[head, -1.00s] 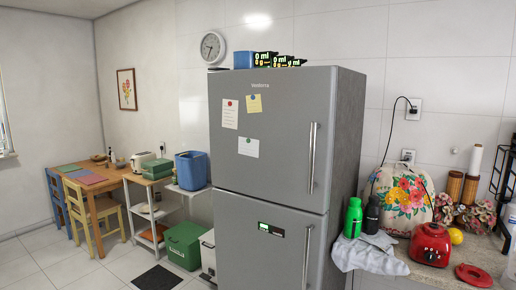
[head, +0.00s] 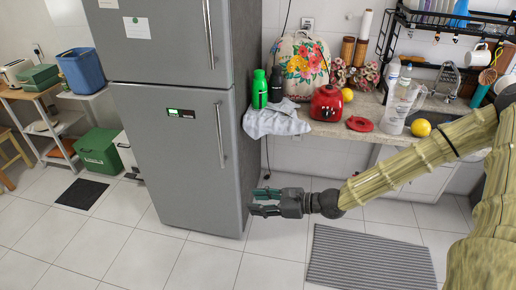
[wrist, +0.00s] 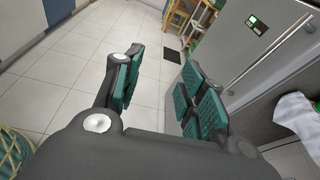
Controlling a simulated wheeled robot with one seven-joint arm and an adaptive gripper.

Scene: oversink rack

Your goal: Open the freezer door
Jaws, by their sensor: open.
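The grey fridge has two doors. The upper door (head: 155,40) has notes on it and a vertical bar handle (head: 208,35). The lower door (head: 170,165) has a small display (head: 181,113) and its own bar handle (head: 220,136). Both doors look shut, and no label shows which is the freezer. The lower door and handle (wrist: 268,47) also show at the upper right in the wrist view. My gripper (head: 254,201) is open and empty, low by the fridge's right edge, below and right of the lower handle, apart from it. Its two teal-padded fingers are spread in the wrist view (wrist: 160,88).
A counter (head: 345,128) on the right holds a red appliance (head: 327,103), bottles and a dish rack, with a cloth (head: 275,121) over its edge. A grey mat (head: 370,258) lies below. Open tiled floor (head: 130,245) lies before the fridge.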

